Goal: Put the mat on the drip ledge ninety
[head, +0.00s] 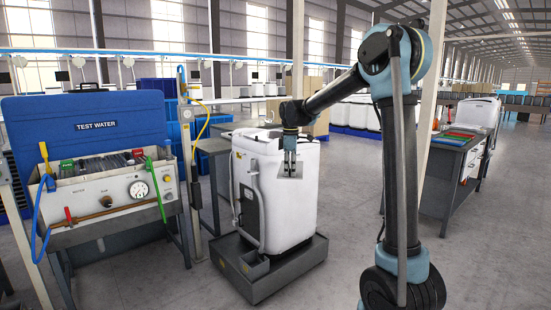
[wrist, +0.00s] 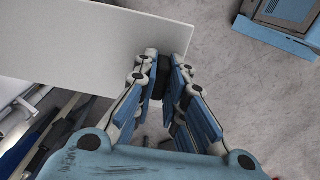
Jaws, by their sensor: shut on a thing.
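My gripper (head: 289,174) is in front of the upper part of a white appliance (head: 275,205). No label reading ninety is legible, so I cannot tell which surface is the drip ledge.
The appliance stands on a dark base tray (head: 290,275). At the left is a test-water bench (head: 105,195) with a blue backboard, hoses and a gauge. A yellow-hosed post (head: 186,150) stands between them. A grey workbench (head: 445,175) is at the right. Open floor lies in front.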

